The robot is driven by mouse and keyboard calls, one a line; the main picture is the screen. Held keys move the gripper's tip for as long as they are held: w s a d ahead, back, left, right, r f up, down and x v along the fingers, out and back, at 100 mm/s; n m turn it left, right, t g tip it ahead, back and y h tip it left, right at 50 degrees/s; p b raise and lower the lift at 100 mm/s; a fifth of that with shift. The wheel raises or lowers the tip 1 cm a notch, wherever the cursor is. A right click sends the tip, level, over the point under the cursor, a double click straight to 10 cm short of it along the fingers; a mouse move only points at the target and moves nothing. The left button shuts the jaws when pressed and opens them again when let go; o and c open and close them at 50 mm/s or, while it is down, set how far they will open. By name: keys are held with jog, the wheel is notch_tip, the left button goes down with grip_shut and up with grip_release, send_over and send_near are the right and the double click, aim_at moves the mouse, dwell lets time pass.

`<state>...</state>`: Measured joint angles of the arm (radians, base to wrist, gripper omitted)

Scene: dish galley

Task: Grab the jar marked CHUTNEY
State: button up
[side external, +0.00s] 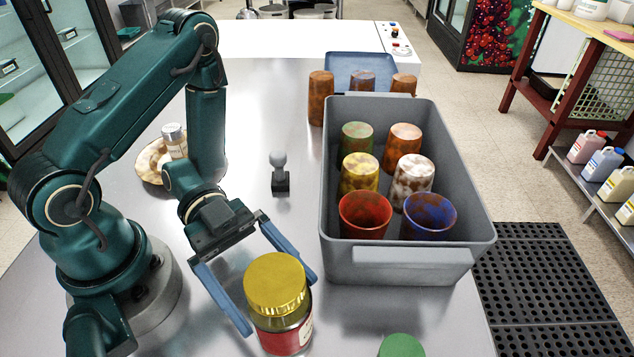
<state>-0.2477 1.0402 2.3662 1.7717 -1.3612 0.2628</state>
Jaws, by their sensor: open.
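A glass jar with a gold lid (275,285) and dark red contents stands at the front of the steel table. A white and red label shows on its right side, but I cannot read its wording. My gripper (281,305) is open, its two blue fingers reaching down on either side of this jar. The left finger passes the jar's left side and the right finger is partly behind its lid. I cannot tell whether either finger touches it. A small white-lidded jar (176,143) stands on a brown-patterned plate (152,176) behind my arm; its label is unreadable.
A grey crate (408,262) holding several coloured cups stands to the right. Brown cups (320,97) and a blue tray (361,62) are behind it. A green lid or top (402,346) shows at the bottom edge. A small black-based knob (280,181) stands mid-table.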

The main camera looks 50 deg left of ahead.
aim_at(299, 325)
jog(key=shift+d+f, duration=0.2)
jog(key=shift+d, duration=1.1)
jog(key=shift+d+f, duration=0.2)
jog(key=shift+d, duration=1.1)
grip_shut()
